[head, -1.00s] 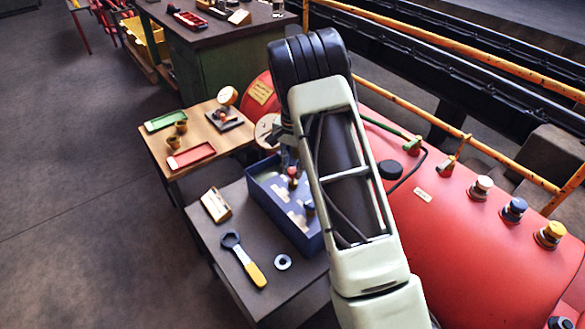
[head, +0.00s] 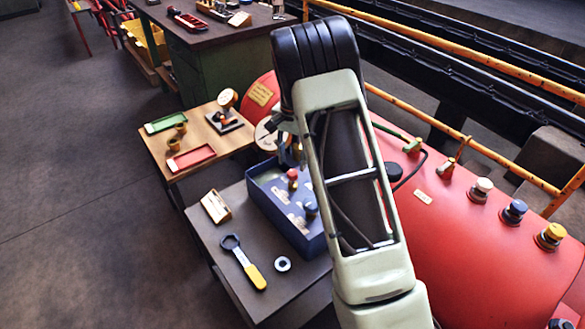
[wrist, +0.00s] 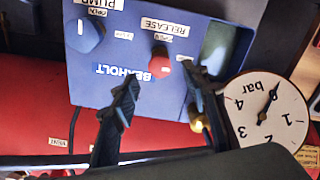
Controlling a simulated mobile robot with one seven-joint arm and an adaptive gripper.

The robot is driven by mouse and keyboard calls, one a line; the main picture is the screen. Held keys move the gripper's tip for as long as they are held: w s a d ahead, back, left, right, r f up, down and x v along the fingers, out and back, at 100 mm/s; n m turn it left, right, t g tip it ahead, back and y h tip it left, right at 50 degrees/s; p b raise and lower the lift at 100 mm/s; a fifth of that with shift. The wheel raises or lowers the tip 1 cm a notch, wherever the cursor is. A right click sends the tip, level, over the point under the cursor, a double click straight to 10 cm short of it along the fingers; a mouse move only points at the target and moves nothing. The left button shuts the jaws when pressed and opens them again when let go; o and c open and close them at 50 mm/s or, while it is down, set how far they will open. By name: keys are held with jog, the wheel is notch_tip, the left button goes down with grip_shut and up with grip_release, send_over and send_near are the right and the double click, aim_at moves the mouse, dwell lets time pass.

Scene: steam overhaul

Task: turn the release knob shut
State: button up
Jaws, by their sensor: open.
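The release knob (wrist: 158,54) is a small red knob on a blue box, under a "RELEASE" label that reads upside down in the wrist view. In the head view the red knob (head: 292,176) stands on the box's top face, clear of my gripper. My gripper (wrist: 162,78) is open, its dark fingertips apart and nothing between them. In the wrist picture the knob shows just beyond the gap between the tips, and contact is not visible. In the head view my arm partly hides the gripper (head: 288,151). The knob's exact setting is too small to read.
A blue pump knob (wrist: 84,35) sits on the same box (head: 300,238). A round bar gauge (wrist: 268,108) is close beside the right finger. A red boiler (head: 480,250) lies right of the box. A yellow-handled wrench (head: 243,262) and a ring (head: 282,264) lie on the grey table.

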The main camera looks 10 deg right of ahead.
aim_at(293, 172)
notch_tip(293, 172, up, 7)
dwell(0.3)
jog(key=shift+r, duration=0.1)
